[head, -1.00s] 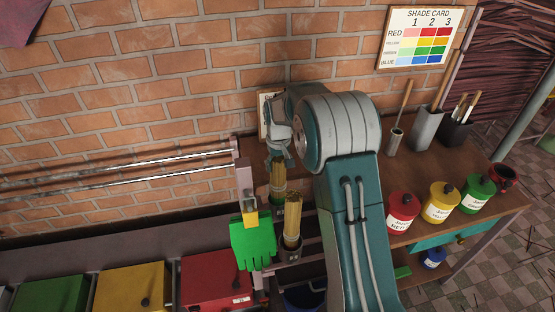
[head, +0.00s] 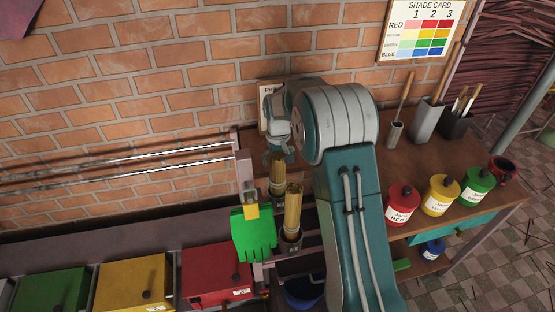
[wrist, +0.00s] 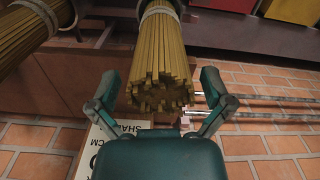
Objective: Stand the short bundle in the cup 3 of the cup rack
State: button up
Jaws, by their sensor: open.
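A straw-coloured bundle (head: 277,178) of sticks stands upright in the rear visible cup of the cup rack, and it looks like the shorter one. A second bundle (head: 293,212) stands upright in a dark cup (head: 289,246) nearer the camera. My gripper (head: 280,157) is just above the rear bundle. In the wrist view a bundle's cut end (wrist: 160,88) lies between my open fingers (wrist: 166,92), with gaps at both sides. Another bundle (wrist: 22,35) shows at upper left there. The cup numbers are too small to read, and my arm may hide part of the rack.
A green glove (head: 253,235) hangs beside the rack. Metal rails (head: 120,167) run to the left above coloured bins (head: 215,272). Red, yellow and green pots (head: 403,206) and tool holders (head: 427,128) stand on the bench at right. A brick wall is close behind my gripper.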

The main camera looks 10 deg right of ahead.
notch_tip(320, 180, up, 11)
jog(key=shift+f, duration=0.1)
jog(key=shift+r, duration=0.6)
jog(key=s+r+m+t, duration=0.1)
jog(key=s+r, duration=0.5)
jog(key=s, duration=0.2)
jog(key=s+r+t, duration=0.2)
jog(key=s+r, duration=0.4)
jog(key=s, duration=0.3)
jog(key=s+f+t, duration=0.2)
jog(key=s, duration=1.5)
jog(key=shift+f+m+t, duration=0.25)
jog(key=shift+m+t, duration=0.05)
jog(key=shift+m, duration=0.1)
